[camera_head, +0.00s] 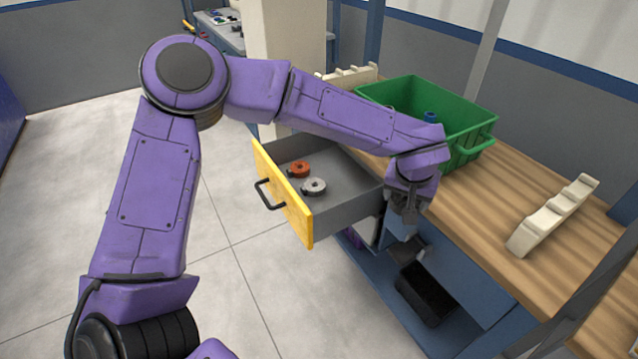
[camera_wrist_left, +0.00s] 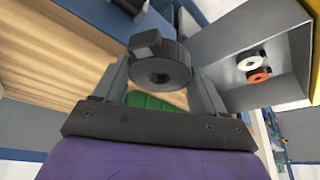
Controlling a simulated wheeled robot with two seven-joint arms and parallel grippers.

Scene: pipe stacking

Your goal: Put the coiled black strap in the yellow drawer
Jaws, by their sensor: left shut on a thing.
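The coiled black strap (camera_wrist_left: 172,72), with a square buckle block at one side, is held between the fingers of my left gripper (camera_wrist_left: 160,82). In the head view the left gripper (camera_head: 406,212) points down beside the right side of the drawer, outside it, near the workbench edge. The strap is hard to make out there. The yellow drawer (camera_head: 283,196) is pulled open. An orange coil (camera_head: 299,170) and a white coil (camera_head: 314,186) lie in it; the wrist view also shows the white coil (camera_wrist_left: 248,63) and the orange coil (camera_wrist_left: 259,74). My right gripper is not in view.
A green crate (camera_head: 468,126) stands on the wooden workbench (camera_head: 480,210) behind the gripper. A cream notched rack (camera_head: 552,215) lies on the bench at right. A black bin (camera_head: 425,292) is on the lower shelf. The drawer floor has free room beside the coils.

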